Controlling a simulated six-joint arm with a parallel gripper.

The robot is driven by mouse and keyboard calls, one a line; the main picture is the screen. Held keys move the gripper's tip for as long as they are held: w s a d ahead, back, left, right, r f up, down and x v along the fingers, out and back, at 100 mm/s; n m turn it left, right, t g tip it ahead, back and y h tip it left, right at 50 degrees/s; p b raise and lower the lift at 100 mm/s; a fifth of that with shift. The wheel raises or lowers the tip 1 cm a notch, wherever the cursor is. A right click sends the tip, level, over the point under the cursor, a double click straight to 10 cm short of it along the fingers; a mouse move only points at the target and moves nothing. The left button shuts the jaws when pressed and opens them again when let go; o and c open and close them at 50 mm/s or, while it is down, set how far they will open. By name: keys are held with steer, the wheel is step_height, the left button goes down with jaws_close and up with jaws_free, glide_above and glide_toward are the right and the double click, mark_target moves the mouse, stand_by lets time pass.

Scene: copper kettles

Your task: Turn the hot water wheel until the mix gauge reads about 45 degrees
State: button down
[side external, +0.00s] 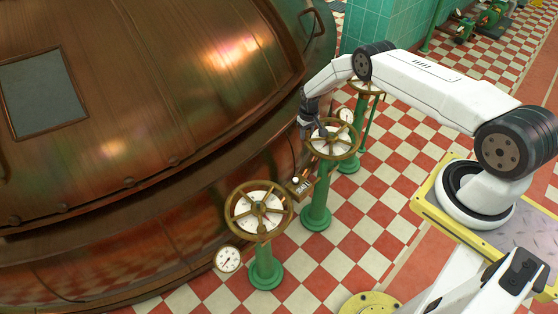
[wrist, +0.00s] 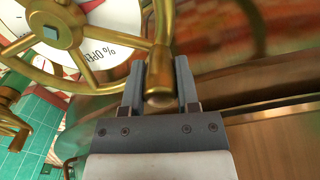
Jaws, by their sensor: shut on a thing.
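Several brass handwheels on green pedestals stand beside the copper kettle. My gripper (side external: 308,122) is at the left rim of the middle wheel (side external: 333,153). In the wrist view its two fingers (wrist: 160,88) are shut on the upright brass handle (wrist: 160,60) on the rim of this wheel (wrist: 73,30). A white dial (wrist: 115,42) marked "% OPEN" lies under the spokes. A round white gauge (side external: 228,259) hangs beside the near wheel (side external: 233,220), and another gauge (side external: 346,115) is near the far wheel. I cannot tell which is the mix gauge; their readings are too small.
The big copper kettle (side external: 150,100) fills the left, close to my gripper. A small counter box (side external: 300,186) sits between the near and middle wheels. A far wheel (side external: 370,92) is partly behind my arm. Checkered floor (side external: 370,225) lies open to the right.

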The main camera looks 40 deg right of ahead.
mark_target(325, 155)
stand_by(0.3)
steer(key=shift+s+a+n, duration=0.3)
steer(key=shift+s+n, duration=0.25)
steer(key=shift+n, duration=0.15)
steer(key=shift+s+a+n, duration=0.3)
steer(key=shift+s+n, duration=0.2)
steer(key=shift+n, duration=0.2)
steer(key=s+n, duration=0.3)
steer(key=shift+a, duration=0.35)
steer(key=s+n, duration=0.1)
steer(key=n, duration=0.1)
steer(key=s+n, duration=0.2)
steer(key=shift+s+d, duration=0.15)
steer(key=shift+s, duration=0.1)
steer(key=shift+s+d+n, duration=0.25)
steer(key=shift+s+n, duration=0.05)
steer(key=shift+s, duration=0.4)
steer(key=shift+c, duration=1.8)
jaws_free()
